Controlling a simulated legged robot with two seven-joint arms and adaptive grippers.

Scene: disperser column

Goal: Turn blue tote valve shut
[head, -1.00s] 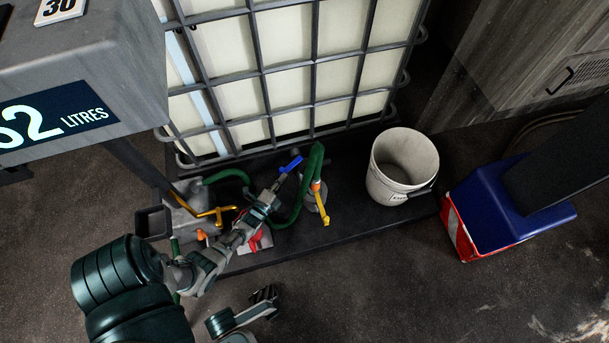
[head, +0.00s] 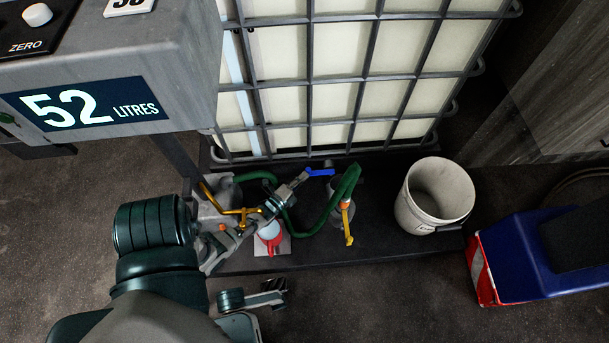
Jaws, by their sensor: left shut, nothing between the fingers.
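The blue valve handle (head: 321,172) shows low in front of the caged white tote (head: 285,50), pointing to the right. My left gripper (head: 303,178) is shut and empty, its tip close beside the handle's left end; I cannot tell whether they touch. The valve body behind it is mostly hidden by the gripper and hose. What looks like my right gripper (head: 272,290) is low in the picture, away from the valve; its finger opening is unclear.
A green hose (head: 345,190) loops right of the handle, near a yellow handle (head: 348,225). A red-handled part (head: 271,238) and orange pipe (head: 225,210) lie below-left. A white bucket (head: 434,200) stands right. A grey box reading 52 LITRES (head: 90,108) overhangs the upper left.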

